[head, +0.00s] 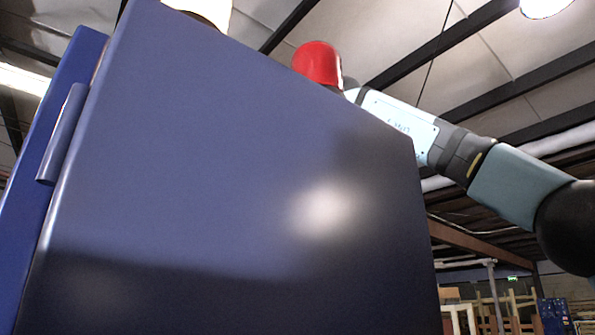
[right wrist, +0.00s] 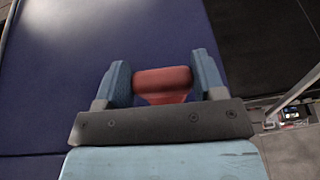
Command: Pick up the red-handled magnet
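The red handle of the magnet (right wrist: 163,80) shows in the right wrist view, filling the gap between the two blue fingers of my right gripper (right wrist: 163,82). The fingers appear to touch both of its ends, so the gripper looks shut on it. The lower part of the magnet is hidden behind the dark gripper plate. My left gripper is not in view.
A dark surface (right wrist: 255,45) lies at the right wrist view's right.

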